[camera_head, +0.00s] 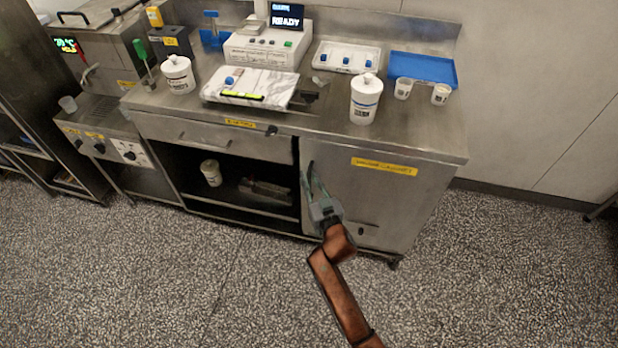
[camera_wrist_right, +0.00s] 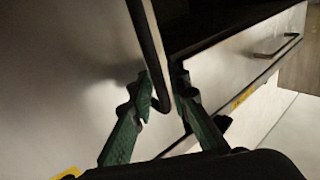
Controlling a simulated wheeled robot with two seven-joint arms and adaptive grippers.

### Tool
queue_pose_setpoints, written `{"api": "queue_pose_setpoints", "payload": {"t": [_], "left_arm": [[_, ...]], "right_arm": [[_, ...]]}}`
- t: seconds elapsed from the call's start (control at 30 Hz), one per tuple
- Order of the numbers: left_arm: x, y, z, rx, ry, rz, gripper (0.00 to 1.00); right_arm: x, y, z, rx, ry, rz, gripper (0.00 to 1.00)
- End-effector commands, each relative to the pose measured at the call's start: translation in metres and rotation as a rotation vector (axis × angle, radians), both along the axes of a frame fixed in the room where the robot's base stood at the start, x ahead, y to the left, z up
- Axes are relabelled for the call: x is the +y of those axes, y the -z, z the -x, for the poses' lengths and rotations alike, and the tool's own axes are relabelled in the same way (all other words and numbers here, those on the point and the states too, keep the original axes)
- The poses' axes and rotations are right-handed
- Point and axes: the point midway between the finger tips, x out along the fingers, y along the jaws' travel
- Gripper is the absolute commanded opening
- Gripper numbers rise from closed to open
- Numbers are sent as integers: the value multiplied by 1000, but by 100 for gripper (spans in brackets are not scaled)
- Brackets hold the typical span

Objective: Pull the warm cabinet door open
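The warm cabinet door (camera_head: 388,205) is a grey steel panel at the right of the bench, with a yellow label near its top. It looks closed in the head view. Its dark vertical bar handle (camera_wrist_right: 151,50) shows in the right wrist view, near the door's edge. My right gripper (camera_head: 315,182) is at the door's left edge in the head view. In the right wrist view its green fingers (camera_wrist_right: 163,85) stand on either side of the handle's lower end, with a gap visible, so it looks open. Contact with the handle is unclear. My left gripper is not in view.
A drawer (camera_head: 215,138) and an open dark shelf with a white tub (camera_head: 211,173) lie left of the door. A white lidded jar (camera_head: 365,98) and two cups stand on the bench top (camera_head: 425,135). The speckled floor (camera_head: 480,280) before the door is clear.

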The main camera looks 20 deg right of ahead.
Motion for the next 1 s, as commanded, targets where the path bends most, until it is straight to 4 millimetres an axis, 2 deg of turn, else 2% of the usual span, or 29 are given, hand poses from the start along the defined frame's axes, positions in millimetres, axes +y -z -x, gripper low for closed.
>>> {"api": "queue_pose_setpoints", "payload": {"t": [0.27, 1.0], "left_arm": [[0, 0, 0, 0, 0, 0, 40], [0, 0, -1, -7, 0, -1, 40]], "right_arm": [[0, 0, 0, 0, 0, 0, 0], [2, 0, 3, 1, -7, 0, 0]]}}
